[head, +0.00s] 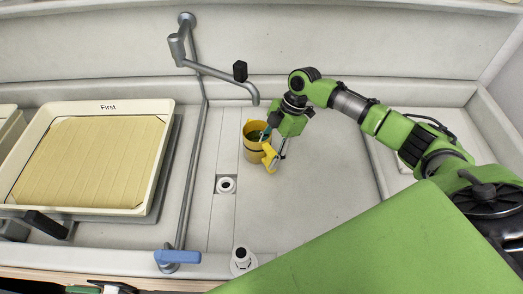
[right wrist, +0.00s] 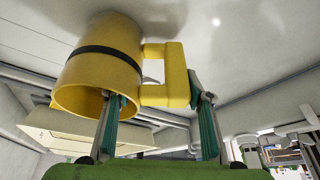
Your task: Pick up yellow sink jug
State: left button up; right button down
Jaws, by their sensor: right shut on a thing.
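The yellow sink jug (head: 252,135) has a dark band and a square side handle (right wrist: 178,75). In the head view it is in the sink, right of the drain. My right gripper (head: 274,148) is at its handle side. In the right wrist view, the right gripper (right wrist: 155,105) has one finger at the jug's open rim and the other on the outer side of the handle, shut on the jug (right wrist: 95,65). Whether the jug touches the sink floor is unclear. A dark and green part at the head view's bottom left edge may be my left gripper (head: 105,287), mostly cut off.
A grey tap (head: 222,74) with a black block on its spout reaches over the sink behind the jug. A pipe runs down left of it to a blue lever (head: 178,257). A drain (head: 226,185) lies in front; the sink's right floor is clear.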

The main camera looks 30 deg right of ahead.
jog(key=shift+r, duration=0.15)
jog(key=shift+w+r+b, duration=0.15)
jog(key=shift+r+b, duration=0.8)
jog(key=shift+r, duration=0.3)
jog(key=s+a+r+b, duration=0.2)
jog(key=s+a+r, duration=0.6)
jog(key=s+r, duration=0.2)
jog(key=shift+s+r+b, duration=0.15)
jog(key=shift+s+b, duration=0.2)
jog(key=shift+s, duration=0.45)
jog(key=shift+a, duration=0.1)
jog(key=c, duration=1.8)
grip_release()
grip_shut()
